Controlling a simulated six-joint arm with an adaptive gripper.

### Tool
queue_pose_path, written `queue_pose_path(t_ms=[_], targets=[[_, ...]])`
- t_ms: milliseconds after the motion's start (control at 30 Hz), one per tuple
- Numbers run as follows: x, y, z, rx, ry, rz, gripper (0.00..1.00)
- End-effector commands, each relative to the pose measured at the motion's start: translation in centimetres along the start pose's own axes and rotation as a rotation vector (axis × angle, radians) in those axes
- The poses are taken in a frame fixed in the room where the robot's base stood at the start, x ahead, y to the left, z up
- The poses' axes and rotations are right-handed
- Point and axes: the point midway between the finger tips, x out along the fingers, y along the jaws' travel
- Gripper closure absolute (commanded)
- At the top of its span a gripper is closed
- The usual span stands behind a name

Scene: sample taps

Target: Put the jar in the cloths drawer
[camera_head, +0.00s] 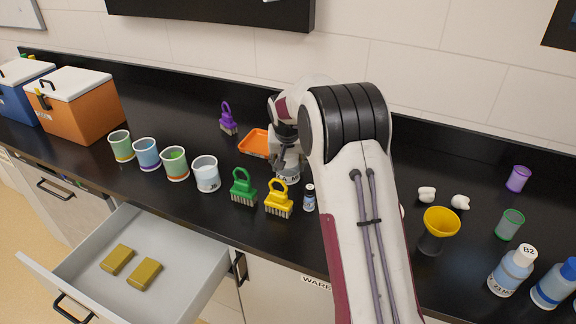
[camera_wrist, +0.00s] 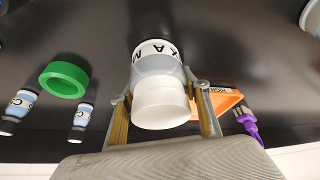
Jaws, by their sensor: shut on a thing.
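My gripper (camera_head: 286,157) is shut on a white jar (camera_head: 288,178) with dark lettering on its label. In the wrist view the jar (camera_wrist: 160,100) sits between the two fingers, its white end towards the camera. It is over or on the black counter; I cannot tell if it touches. The open grey drawer (camera_head: 200,250) at the lower left holds two folded yellow-brown cloths (camera_head: 118,260), (camera_head: 144,273), with bare floor around them.
An orange tray (camera_head: 256,142) and purple brush (camera_head: 228,119) lie behind the jar. Green (camera_head: 243,188) and yellow (camera_head: 278,199) brushes and a small bottle (camera_head: 309,198) stand in front. Several cups, including a white one (camera_head: 207,175), line the counter's left side. A yellow funnel (camera_head: 441,221) stands right.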

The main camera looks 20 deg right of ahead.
Motion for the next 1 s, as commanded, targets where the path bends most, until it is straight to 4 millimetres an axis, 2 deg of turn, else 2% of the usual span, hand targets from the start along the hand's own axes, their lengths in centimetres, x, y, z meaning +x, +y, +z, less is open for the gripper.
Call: queue_pose_path(t_ms=[267, 800, 1000], targets=[[-1.7, 0.0, -0.8, 0.000, 0.003, -0.001, 0.79], [-8.3, 0.0, -3.5, 0.000, 0.003, 0.000, 0.79], [-9.2, 0.0, -3.8, 0.000, 0.002, 0.000, 0.79]])
